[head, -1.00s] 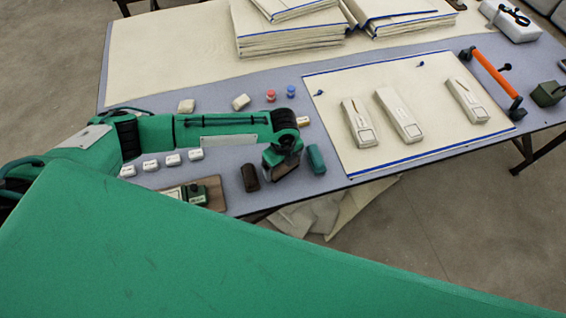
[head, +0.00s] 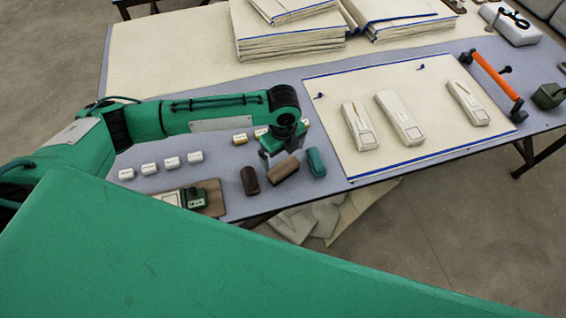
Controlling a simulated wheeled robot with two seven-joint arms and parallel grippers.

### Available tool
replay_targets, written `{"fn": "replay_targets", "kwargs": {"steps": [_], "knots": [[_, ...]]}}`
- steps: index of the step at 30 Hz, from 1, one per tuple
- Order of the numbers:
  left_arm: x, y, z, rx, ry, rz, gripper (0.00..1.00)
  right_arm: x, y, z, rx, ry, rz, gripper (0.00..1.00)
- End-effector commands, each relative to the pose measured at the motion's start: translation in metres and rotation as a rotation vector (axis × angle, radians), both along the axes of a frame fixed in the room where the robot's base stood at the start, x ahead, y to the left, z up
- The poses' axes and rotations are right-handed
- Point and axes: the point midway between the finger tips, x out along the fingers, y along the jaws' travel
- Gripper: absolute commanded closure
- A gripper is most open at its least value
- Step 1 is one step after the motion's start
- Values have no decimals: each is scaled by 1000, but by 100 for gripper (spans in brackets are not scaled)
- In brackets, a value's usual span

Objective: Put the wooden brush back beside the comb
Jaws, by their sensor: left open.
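The wooden brush appears to be the mid-brown block (head: 284,170) lying near the table's front edge. It lies between a dark brown block (head: 250,181) on its left and a teal block (head: 316,162) on its right, with small gaps. I cannot tell which neighbouring thing is the comb. My left gripper (head: 272,155) is open and empty, just above and behind the brown block. It points down and looks clear of it. My right gripper is not in view.
A cream cloth (head: 440,138) with white tools lies to the right. A row of small white blocks (head: 172,162) and a brown tray (head: 214,200) are left. Folded cloth stacks (head: 290,42) stand behind. My green arm hides part of the table.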

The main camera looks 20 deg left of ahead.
Motion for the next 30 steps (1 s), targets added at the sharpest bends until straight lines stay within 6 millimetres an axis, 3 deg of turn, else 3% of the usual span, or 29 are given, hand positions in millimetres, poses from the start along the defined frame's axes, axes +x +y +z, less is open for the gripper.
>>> {"fn": "replay_targets", "kwargs": {"steps": [3, 9, 30], "knots": [[1, 0, 20, -2, -2, -1, 0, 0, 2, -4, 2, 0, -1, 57], [0, 0, 38, -1, -1, 0, 0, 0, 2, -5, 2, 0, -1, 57], [0, 0, 40, 0, 0, 0, 0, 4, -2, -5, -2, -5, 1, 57]]}}
